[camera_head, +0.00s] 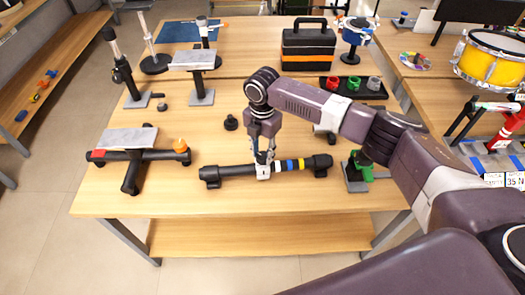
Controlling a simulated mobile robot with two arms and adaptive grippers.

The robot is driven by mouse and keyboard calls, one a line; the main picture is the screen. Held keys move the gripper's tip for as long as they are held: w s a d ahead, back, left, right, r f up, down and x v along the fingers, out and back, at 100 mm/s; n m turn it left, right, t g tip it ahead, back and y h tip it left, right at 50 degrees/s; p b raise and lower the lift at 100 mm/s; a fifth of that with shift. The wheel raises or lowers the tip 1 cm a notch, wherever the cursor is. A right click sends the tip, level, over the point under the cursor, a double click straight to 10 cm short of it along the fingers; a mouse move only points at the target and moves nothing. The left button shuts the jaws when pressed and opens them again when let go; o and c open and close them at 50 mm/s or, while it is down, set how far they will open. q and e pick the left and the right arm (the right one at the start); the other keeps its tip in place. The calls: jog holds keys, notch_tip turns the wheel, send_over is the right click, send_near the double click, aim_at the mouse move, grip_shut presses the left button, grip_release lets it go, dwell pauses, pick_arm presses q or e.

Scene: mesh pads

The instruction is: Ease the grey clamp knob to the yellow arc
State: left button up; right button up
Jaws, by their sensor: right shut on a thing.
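A black tube (228,171) lies level across the front middle of the table on short black feet. It bears coloured bands, among them a blue band (284,166) and a yellow band (300,164), which I take for the yellow arc. My right gripper (263,164) reaches down from above onto the tube, left of the blue band. Its fingers are shut on what seems to be the grey clamp knob, mostly hidden between them. The knob's exact turn cannot be made out. My left gripper is not in view.
A stand with a grey top (127,139) is at left. A green clamp piece (361,167) stands right of the tube, close under my right arm. A black toolbox (308,48) and a tray with coloured cups (353,92) are behind. The table is bare in front of the tube.

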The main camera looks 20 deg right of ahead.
aim_at(262, 156)
jog(key=shift+n, duration=1.4)
jog(key=o, duration=1.2)
jog(key=shift+c, duration=0.2)
jog(key=shift+r, duration=0.25)
notch_tip(262, 156, up, 12)
jog(key=shift+f, duration=0.2)
